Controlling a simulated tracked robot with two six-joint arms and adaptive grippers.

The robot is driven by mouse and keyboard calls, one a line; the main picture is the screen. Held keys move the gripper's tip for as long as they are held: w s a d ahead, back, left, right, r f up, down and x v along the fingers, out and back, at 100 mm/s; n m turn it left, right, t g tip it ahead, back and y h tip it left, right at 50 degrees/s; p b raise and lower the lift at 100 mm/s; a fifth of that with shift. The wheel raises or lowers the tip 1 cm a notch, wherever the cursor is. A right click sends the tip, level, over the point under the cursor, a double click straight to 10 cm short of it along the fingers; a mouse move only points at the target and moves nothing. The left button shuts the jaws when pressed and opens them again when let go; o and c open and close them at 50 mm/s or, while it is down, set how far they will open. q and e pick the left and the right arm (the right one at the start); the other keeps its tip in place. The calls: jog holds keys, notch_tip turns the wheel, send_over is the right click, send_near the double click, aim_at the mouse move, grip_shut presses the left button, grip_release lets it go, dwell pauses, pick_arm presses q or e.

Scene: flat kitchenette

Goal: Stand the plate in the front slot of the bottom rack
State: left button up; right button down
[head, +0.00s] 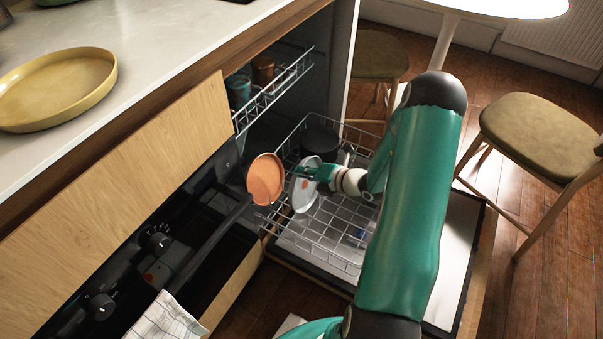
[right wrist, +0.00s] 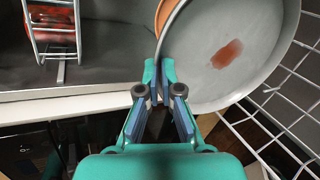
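A grey-white plate (head: 306,195) with an orange-red stain is at the left part of the pulled-out bottom rack (head: 345,218), held steeply on edge. My right gripper (head: 303,172) is at its upper rim. In the right wrist view, the fingertips (right wrist: 160,77) are close together with the rim of the plate (right wrist: 235,60) between them. I cannot tell whether the plate's lower edge touches the rack wires. An orange dish (head: 265,179) stands steeply just left of the plate; part of it also shows behind the plate in the wrist view (right wrist: 166,14). My left gripper is not in view.
A dark pot (head: 319,137) sits at the back of the bottom rack. The upper rack (head: 274,97) holds cups. The open door (head: 452,245) lies under the rack. A yellow plate (head: 62,88) is on the counter; stools stand at the right. The rack's front right looks mostly empty.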

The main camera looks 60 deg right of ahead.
aim_at(300, 187)
jog(key=shift+f+b, duration=2.15)
jog(key=shift+f, duration=1.25)
jog(key=c, duration=1.2)
grip_release()
jog(key=shift+c, duration=0.2)
jog(key=shift+s, duration=0.1)
jog(key=v, duration=1.2)
